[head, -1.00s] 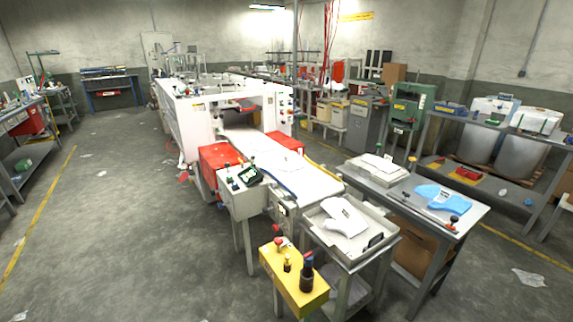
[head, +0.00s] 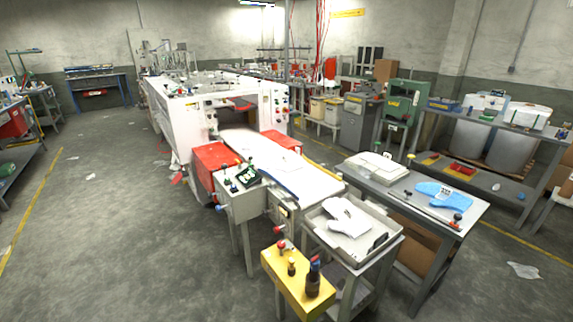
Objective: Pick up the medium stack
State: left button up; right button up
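Several flat stacks show in the head view, and I cannot tell for sure which is the medium one. A white glove-shaped stack (head: 347,218) lies in a grey tray (head: 318,243) on a small stand. A blue stack (head: 440,192) with a white label lies on the grey table to the right. A white squarish stack (head: 374,166) lies at that table's far end. Neither of my grippers is in view.
A long white machine (head: 180,115) with a white conveyor bed (head: 285,172) runs to the back. A yellow control box (head: 298,283) stands at the front. Shelves with tubs line the right. The concrete floor (head: 120,230) at left is mostly clear, with scattered scraps.

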aim_at(285, 163)
jog(key=i+j+z, duration=0.5)
jog(key=j, duration=0.85)
jog(key=j+z, duration=0.45)
jog(key=j, duration=0.85)
jog(key=j+z, duration=0.5)
jog(key=j, duration=0.95)
jog(key=k, duration=0.05)
